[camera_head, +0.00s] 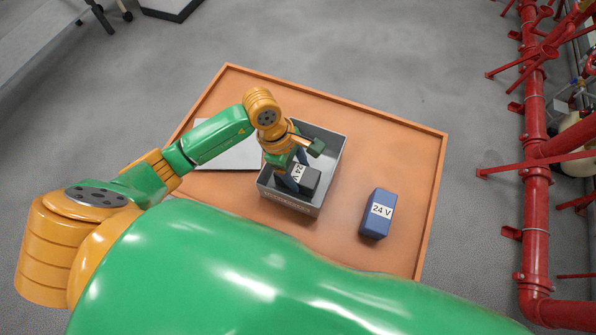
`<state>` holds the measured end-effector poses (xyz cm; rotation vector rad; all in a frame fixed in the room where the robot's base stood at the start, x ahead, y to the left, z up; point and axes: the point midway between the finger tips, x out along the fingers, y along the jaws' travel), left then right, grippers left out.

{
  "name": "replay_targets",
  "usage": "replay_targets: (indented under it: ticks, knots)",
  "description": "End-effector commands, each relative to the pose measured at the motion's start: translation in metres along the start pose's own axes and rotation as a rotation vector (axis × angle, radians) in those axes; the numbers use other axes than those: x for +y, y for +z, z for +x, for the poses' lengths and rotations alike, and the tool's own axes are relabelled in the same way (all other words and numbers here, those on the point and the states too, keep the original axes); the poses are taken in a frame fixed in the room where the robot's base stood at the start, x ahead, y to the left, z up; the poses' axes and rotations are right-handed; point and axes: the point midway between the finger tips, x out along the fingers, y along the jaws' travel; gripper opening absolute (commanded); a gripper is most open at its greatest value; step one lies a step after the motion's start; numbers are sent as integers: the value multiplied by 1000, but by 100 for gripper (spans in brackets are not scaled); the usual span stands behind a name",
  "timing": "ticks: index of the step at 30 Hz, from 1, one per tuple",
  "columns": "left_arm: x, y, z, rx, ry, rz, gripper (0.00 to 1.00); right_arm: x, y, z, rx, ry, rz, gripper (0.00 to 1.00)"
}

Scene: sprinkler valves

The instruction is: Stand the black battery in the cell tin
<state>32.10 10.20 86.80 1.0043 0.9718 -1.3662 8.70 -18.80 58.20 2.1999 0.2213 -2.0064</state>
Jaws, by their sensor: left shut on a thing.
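The cell tin (330,165) is a grey open box on the orange table, in the middle of the head view. The black battery (311,181), with a white 24 V label, is inside the outline of the tin near its front wall. My left gripper (296,168) reaches over the tin from the left and is shut on the black battery. The fingers and wrist hide part of the battery and the tin's inside. I cannot tell whether the battery touches the tin's floor. My right gripper is not in view.
A blue battery (379,213) with a 24 V label stands apart on the table (395,150), right of the tin. A pale flat sheet (228,156) lies left of the tin. Red pipes (533,180) run along the right. The table has a raised rim.

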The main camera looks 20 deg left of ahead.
Motion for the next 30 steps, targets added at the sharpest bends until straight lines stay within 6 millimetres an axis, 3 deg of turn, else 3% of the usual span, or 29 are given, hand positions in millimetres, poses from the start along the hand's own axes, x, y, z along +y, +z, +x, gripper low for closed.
replay_targets:
  ticks: [3,4,7,15,19,30]
  knots:
    - [0,0,1,-2,2,1,0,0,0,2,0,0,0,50]
    - [0,0,1,0,0,0,70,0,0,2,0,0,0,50]
    - [0,0,1,0,0,0,95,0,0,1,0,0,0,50]
    - [0,0,0,-1,0,0,95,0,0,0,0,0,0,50]
    - [1,0,-10,-2,4,3,95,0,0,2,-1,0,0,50]
    - [1,0,-97,0,6,1,95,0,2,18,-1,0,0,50]
